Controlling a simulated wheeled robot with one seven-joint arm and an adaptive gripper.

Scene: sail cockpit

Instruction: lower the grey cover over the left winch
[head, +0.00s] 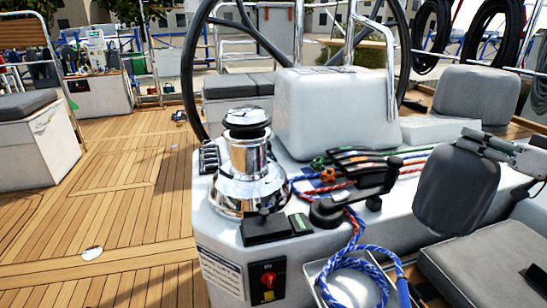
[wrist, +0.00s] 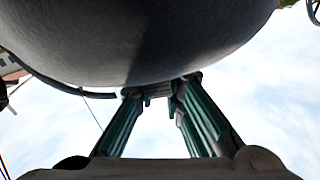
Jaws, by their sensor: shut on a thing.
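The left winch (head: 246,165) is a bare chrome drum with a black top. It stands upright on the white cockpit console in the head view. My gripper (head: 480,142) is at the right of the head view, shut on the top of the dark grey cover (head: 455,192). The cover hangs to the right of the winch, apart from it, over or in front of the grey seat cushion. In the wrist view the cover (wrist: 150,35) fills the top, and my gripper's fingers (wrist: 160,90) meet at its edge. The cover's opening is hidden.
A black winch handle or lever (head: 355,190), ropes and clutches lie between winch and cover. A large pale grey box-like cover (head: 335,110) and a steering wheel (head: 190,65) stand behind. Another grey cover (head: 478,95) sits at the back right. Wooden deck at left is open.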

